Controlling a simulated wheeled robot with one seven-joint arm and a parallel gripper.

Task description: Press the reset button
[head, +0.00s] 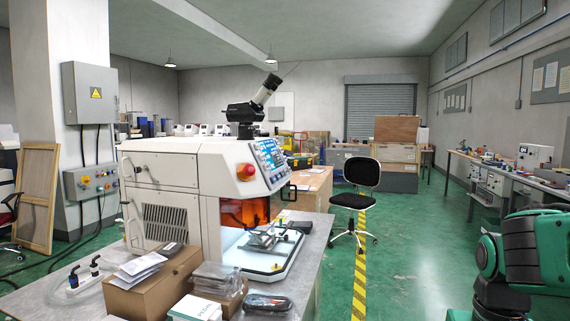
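A white machine (180,165) stands on the grey table at the centre left. A large red round button (246,172) is on its front corner. A tilted control panel (271,160) with a blue screen and small keys is beside it; the labels are too small to read. I cannot tell which button is the reset button. My green and dark arm shows at the lower right, apart from the machine; my gripper is out of view.
Cardboard boxes (152,287) and packets crowd the table's (318,236) front edge. A black chair (356,200) stands beyond the table, near a yellow-black floor stripe. A wall control box (92,181) has several small buttons.

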